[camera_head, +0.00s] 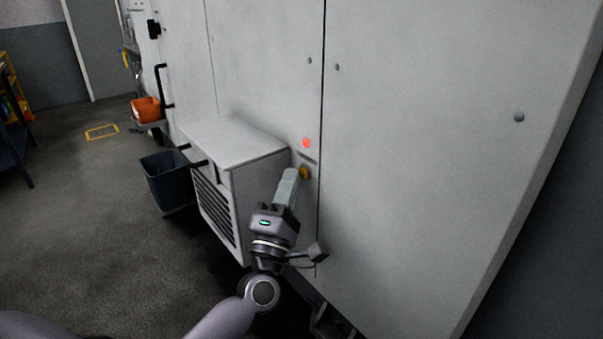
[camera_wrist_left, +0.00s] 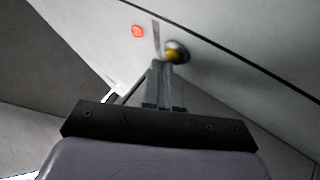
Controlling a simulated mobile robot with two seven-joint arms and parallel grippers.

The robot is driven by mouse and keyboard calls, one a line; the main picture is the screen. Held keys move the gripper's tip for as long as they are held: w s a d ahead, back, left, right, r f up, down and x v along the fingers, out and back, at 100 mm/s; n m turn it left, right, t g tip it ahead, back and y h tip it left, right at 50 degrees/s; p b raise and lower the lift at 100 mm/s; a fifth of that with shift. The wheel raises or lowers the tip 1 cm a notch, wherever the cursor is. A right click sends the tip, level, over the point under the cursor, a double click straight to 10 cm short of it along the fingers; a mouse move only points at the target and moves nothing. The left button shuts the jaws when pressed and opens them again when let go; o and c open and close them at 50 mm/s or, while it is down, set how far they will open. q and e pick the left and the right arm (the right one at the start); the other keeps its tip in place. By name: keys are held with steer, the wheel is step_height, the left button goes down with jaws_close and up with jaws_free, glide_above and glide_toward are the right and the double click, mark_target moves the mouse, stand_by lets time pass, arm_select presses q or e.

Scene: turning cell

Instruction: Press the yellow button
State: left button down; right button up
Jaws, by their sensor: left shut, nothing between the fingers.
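The yellow button (camera_head: 305,173) sits on the pale grey machine panel, below a lit red light (camera_head: 306,142). In the left wrist view the yellow button (camera_wrist_left: 175,52) has a metallic rim and lies just beyond the fingertips, partly overlapped by them. My left gripper (camera_head: 292,174) is shut and empty, its tips pointing up at the panel right beside the button. In the left wrist view the shut fingers (camera_wrist_left: 159,66) end at the button's lower left edge; I cannot tell whether they touch it. My right gripper is out of view.
A boxy vented unit (camera_head: 232,143) juts from the machine just left of my left gripper. A dark bin (camera_head: 168,180) and an orange container (camera_head: 146,109) stand farther left. The floor at left is mostly clear.

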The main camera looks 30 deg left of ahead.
arm_select(q)
steer(key=shift+w, duration=0.15)
stand_by(0.5)
steer(key=shift+s+a, duration=0.25)
steer(key=shift+s, duration=0.45)
steer(key=shift+s+a+p, duration=0.2)
steer(key=shift+s+a, duration=0.1)
steer(key=shift+s, duration=0.5)
steer(key=shift+s+a+p, duration=0.15)
steer(key=shift+s+a, duration=0.2)
steer(key=shift+s, duration=0.4)
steer(key=shift+s+a+p, duration=0.2)
steer(key=shift+s+a, duration=0.1)
steer(key=shift+s, duration=0.5)
